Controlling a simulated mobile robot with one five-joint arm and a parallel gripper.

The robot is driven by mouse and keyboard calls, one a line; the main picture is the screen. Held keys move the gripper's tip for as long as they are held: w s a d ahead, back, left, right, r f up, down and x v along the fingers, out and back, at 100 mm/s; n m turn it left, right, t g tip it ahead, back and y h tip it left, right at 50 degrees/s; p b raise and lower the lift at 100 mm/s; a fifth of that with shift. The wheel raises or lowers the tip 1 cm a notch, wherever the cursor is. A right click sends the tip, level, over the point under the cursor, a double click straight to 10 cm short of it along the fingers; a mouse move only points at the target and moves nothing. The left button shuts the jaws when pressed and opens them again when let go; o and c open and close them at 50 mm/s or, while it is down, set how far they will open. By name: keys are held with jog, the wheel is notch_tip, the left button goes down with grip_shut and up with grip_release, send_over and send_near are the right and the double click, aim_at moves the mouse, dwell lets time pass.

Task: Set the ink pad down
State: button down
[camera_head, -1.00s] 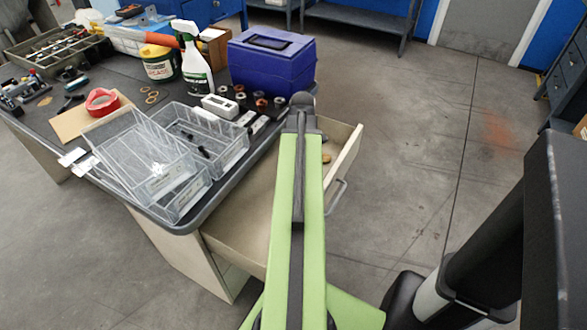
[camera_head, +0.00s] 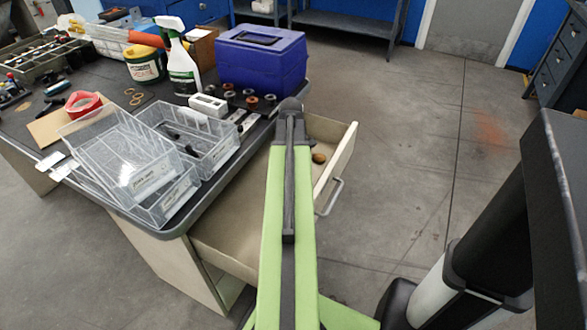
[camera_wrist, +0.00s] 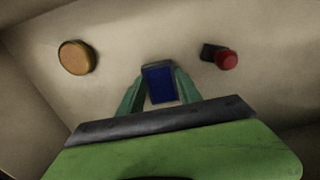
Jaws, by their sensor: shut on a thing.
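In the wrist view my gripper (camera_wrist: 160,88) is shut on a small dark blue ink pad (camera_wrist: 159,84), with one green finger on each side of it. The pad is over the pale floor of the open drawer (camera_head: 335,167); I cannot tell whether it touches the floor. In the head view my arm reaches over the drawer and hides the gripper and the pad.
In the drawer, a round tan thing (camera_wrist: 77,57) lies left of the pad and a red-knobbed dark thing (camera_wrist: 226,59) lies right. The bench (camera_head: 100,118) bears clear trays (camera_head: 125,165), a spray bottle (camera_head: 180,65) and a blue box (camera_head: 262,60).

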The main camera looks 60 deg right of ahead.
jog(key=shift+f, duration=0.25)
jog(key=c, duration=0.8)
grip_release()
jog(key=shift+r, duration=0.1)
notch_tip(320, 180, up, 12)
jog(key=p, duration=1.2)
jog(key=shift+r, duration=0.2)
